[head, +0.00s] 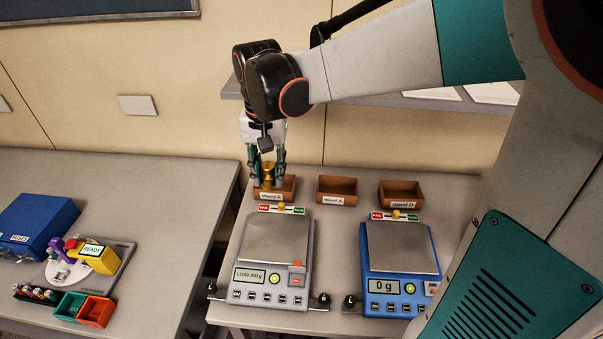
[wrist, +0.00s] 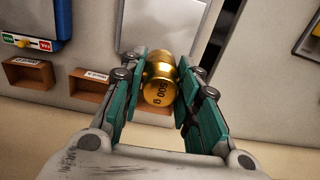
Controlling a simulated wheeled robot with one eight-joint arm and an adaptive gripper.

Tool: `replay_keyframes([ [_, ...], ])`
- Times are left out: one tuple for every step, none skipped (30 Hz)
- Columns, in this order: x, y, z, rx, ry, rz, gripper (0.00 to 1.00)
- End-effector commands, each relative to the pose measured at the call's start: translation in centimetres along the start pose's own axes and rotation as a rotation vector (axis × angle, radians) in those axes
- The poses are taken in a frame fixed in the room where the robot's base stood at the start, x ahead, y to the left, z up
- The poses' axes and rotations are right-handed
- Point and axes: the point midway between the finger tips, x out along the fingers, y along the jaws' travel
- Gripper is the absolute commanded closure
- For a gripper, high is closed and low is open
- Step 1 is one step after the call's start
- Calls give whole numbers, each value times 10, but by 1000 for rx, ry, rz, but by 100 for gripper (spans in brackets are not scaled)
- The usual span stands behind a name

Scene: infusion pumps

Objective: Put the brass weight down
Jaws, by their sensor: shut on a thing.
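The brass weight (head: 268,173) is a gold cylinder with a knob. In the wrist view the weight (wrist: 158,88) shows the mark "500 g" and sits between both finger pads. My gripper (head: 267,180) is shut on it, pointing down at the back left of the right-hand table. In the head view the weight is over or just behind the left brown ward box (head: 273,195). I cannot tell whether it touches the box. The grey scale (head: 275,247) in front has an empty plate and a display that seems to read "LOAD 500 g".
Two more brown boxes, the middle one (head: 337,190) and the right one (head: 401,194), stand along the back. A blue scale (head: 400,265) reads 0 g, its plate empty. A shelf (head: 400,101) runs behind. A left table (head: 130,190) holds a blue case (head: 38,222) and small bins.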

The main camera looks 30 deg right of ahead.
Motion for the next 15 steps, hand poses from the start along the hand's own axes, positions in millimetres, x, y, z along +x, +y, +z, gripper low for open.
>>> replay_keyframes([
  [0,2,5,3,0,0,100],
  [3,2,5,5,0,0,100],
  [9,2,5,7,0,0,100],
  [14,2,5,7,0,0,100],
  [21,2,5,7,0,0,100],
  [30,2,5,7,0,0,100],
  [38,2,5,7,0,0,100],
  [45,2,5,6,0,0,100],
  [55,2,5,6,0,0,100],
  [62,2,5,6,0,0,100],
  [69,2,4,6,0,0,100],
  [78,2,4,6,0,0,100],
  [86,2,4,6,0,0,100],
  [92,2,4,6,0,0,100],
  [102,1,4,6,0,0,100],
])
